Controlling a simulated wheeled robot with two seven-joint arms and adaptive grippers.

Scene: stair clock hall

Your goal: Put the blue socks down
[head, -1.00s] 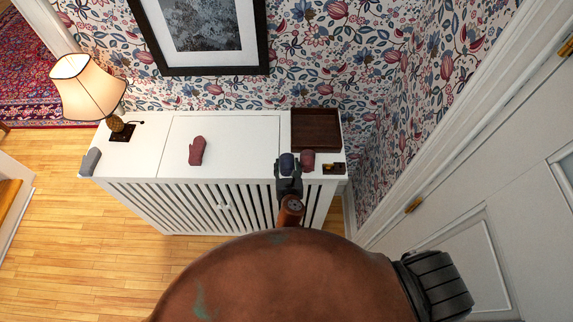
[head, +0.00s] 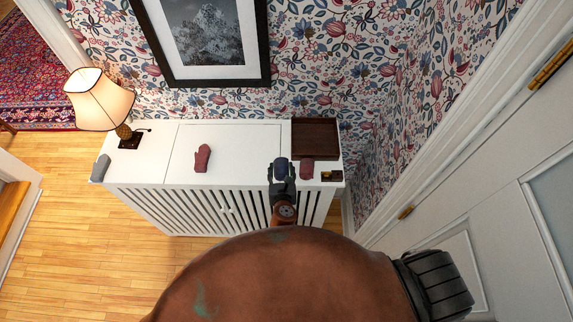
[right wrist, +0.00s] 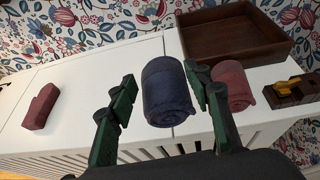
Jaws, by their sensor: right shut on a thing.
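The rolled blue socks (head: 281,164) are held in my right gripper (head: 282,172), over the front part of the white cabinet's top (head: 235,150). In the right wrist view the dark blue roll (right wrist: 168,92) stands upright between the two fingers of the gripper (right wrist: 162,98). I cannot tell whether its underside touches the top. Rolled dark red socks (head: 307,169) stand just to the right, also in the right wrist view (right wrist: 232,86), close beside the right finger. My left gripper is not in view.
A dark wooden tray (head: 316,152) lies at the back right of the cabinet, and a small wooden box (head: 331,176) at the front right. A red mitten (head: 202,158) lies left of centre. A grey item (head: 101,168) and a lamp (head: 98,100) are at the left end.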

